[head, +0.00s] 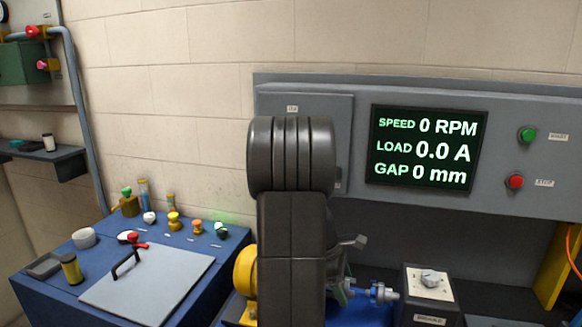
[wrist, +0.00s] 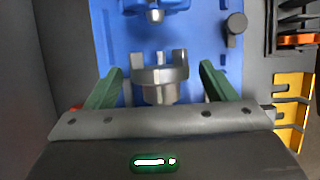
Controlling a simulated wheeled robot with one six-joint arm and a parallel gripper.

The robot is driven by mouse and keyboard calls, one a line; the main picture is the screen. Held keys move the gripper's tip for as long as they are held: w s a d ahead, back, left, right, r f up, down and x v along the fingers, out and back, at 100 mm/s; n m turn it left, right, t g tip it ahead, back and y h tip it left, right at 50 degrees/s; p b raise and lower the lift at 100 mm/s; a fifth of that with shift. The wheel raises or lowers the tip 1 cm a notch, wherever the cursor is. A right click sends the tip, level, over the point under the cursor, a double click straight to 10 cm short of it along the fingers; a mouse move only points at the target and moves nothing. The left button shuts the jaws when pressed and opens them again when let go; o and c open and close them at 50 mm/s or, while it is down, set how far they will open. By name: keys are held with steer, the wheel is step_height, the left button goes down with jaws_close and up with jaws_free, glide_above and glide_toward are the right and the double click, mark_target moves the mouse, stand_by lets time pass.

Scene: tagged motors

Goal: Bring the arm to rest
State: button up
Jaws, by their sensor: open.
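My gripper (wrist: 158,85) shows in the wrist view with its two green fingers spread apart. It is open. Between and just beyond the fingers is a grey metal coupling-like part (wrist: 165,75) on a blue base (wrist: 205,30); I cannot tell whether the fingers touch it. In the head view my dark arm stands upright in the middle and hides most of the bench behind it, and the fingers cannot be made out there.
A panel screen (head: 425,148) reads speed 0 RPM, load 0.0 A, gap 0 mm. Green (head: 527,134) and red (head: 515,181) buttons sit beside it. A box with a knob (head: 430,279) stands right of my arm. A blue bench (head: 200,255) with a grey lid (head: 150,280) is at left.

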steer(key=shift+w+r+g+y+p, duration=0.15)
steer(key=shift+g+y+p, duration=0.15)
steer(key=shift+g+p, duration=0.8)
steer(key=shift+a+r+t, duration=0.1)
steer(key=shift+r+t, duration=0.1)
steer(key=shift+t, duration=0.1)
steer(key=shift+r, duration=0.1)
